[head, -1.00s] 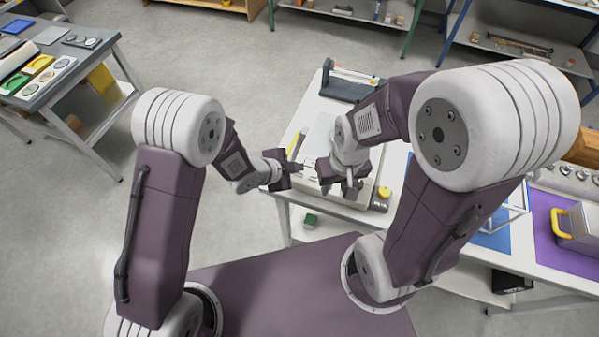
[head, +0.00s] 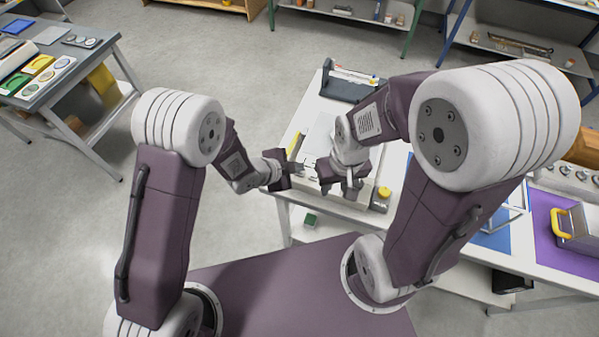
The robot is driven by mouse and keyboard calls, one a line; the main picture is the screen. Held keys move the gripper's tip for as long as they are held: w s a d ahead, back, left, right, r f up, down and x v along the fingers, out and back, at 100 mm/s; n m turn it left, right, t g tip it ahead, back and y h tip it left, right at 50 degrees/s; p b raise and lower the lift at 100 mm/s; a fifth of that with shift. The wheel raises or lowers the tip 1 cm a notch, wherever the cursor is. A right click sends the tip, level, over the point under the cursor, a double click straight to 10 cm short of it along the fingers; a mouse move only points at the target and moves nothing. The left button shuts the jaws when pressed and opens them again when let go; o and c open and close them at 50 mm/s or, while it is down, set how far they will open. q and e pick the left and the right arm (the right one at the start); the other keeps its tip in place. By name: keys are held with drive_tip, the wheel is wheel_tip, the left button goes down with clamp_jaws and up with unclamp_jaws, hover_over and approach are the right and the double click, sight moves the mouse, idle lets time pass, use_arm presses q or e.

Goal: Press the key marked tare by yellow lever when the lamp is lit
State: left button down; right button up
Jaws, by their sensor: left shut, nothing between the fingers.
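A pale weighing device (head: 319,135) stands on the white table in front of me, largely covered by my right arm. A yellow lever (head: 294,144) shows at its left side, just beyond my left gripper. My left gripper (head: 297,168) is shut and empty at the left front of the device; I cannot tell whether it touches anything. My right gripper (head: 345,189) hangs over the device's front part, and its jaw opening is unclear. A round yellow knob (head: 384,192) shows to its right. I cannot make out the tare marking or a lamp, lit or unlit.
A dark tray-like object (head: 347,89) stands at the table's back. A purple mat (head: 562,240) with a yellow-handled metal box (head: 582,226) lies at the right. A grey side table (head: 82,62) holds colored items at far left. Open floor (head: 215,60) lies between the tables.

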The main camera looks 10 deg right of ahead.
sight(297, 176)
use_arm(q)
drive_tip(key=shift+f+b, duration=0.4)
drive_tip(key=shift+b, duration=0.05)
drive_tip(key=shift+f+b, duration=0.35)
drive_tip(key=shift+f, duration=0.05)
idle(0.6)
drive_tip(key=shift+r+p, duration=0.6)
drive_tip(key=shift+r, duration=0.25)
wheel_tip(297, 176, up, 5)
drive_tip(key=p, duration=0.4)
idle(0.4)
